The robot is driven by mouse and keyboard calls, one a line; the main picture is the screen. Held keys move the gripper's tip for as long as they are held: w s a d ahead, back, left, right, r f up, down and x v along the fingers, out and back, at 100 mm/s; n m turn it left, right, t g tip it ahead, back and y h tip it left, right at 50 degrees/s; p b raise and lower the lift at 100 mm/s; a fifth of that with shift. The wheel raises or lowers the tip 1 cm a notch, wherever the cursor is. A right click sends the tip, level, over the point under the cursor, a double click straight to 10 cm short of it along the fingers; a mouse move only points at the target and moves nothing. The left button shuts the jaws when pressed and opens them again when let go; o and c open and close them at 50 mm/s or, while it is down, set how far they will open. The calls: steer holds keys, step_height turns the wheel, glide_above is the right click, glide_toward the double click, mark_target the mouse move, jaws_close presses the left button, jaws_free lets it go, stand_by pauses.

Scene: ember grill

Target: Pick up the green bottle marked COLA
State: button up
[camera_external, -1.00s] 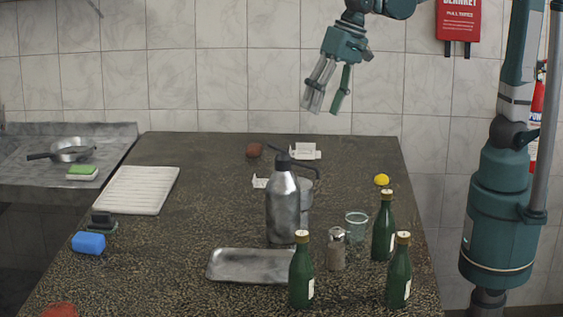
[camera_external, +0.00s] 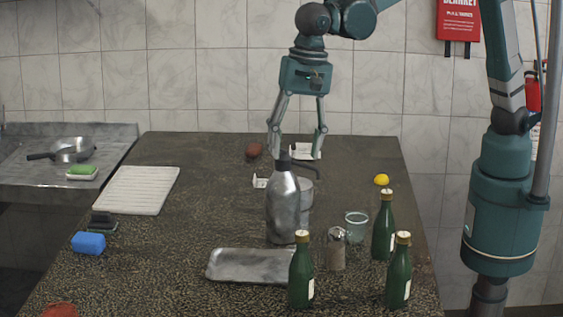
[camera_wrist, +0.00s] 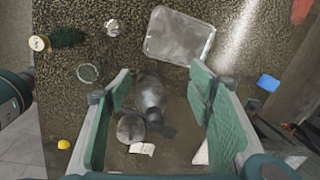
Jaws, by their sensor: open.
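Three green bottles with tan caps and pale labels stand upright at the front right of the counter: a front left bottle (camera_external: 301,275), a front right bottle (camera_external: 398,277) and a back bottle (camera_external: 383,230). No label is legible, so I cannot tell which is marked COLA. One green bottle (camera_wrist: 68,38) shows from above at the upper left of the wrist view. My gripper (camera_external: 294,152) is open and empty, pointing down over the back middle of the counter, behind and left of the bottles. In the wrist view, my gripper (camera_wrist: 162,78) has its fingers wide apart.
A grey metal flask (camera_external: 283,205) appears between my fingers in the wrist view. A shaker (camera_external: 336,250) and glass (camera_external: 356,226) stand among the bottles. A metal tray (camera_external: 250,265) lies left of them. A lemon (camera_external: 381,180) is behind.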

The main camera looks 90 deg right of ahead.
steer(key=a+f+m+p, duration=0.2)
steer(key=a+f, duration=0.2)
steer(key=a, duration=0.7)
steer(key=m+g+h+p, duration=0.1)
steer(key=m+p, duration=0.1)
steer(key=m, duration=0.1)
glide_above(302, 250)
steer(key=f, duration=0.4)
steer(key=shift+d+f, duration=0.4)
step_height(302, 250, down, 6)
steer(key=shift+f, duration=0.2)
steer(key=shift+d+f, duration=0.1)
steer(key=shift+f, duration=1.2)
steer(key=shift+d+f, duration=0.15)
steer(key=shift+f, duration=1.15)
steer(key=shift+d+f, duration=0.1)
steer(key=shift+f, duration=1.2)
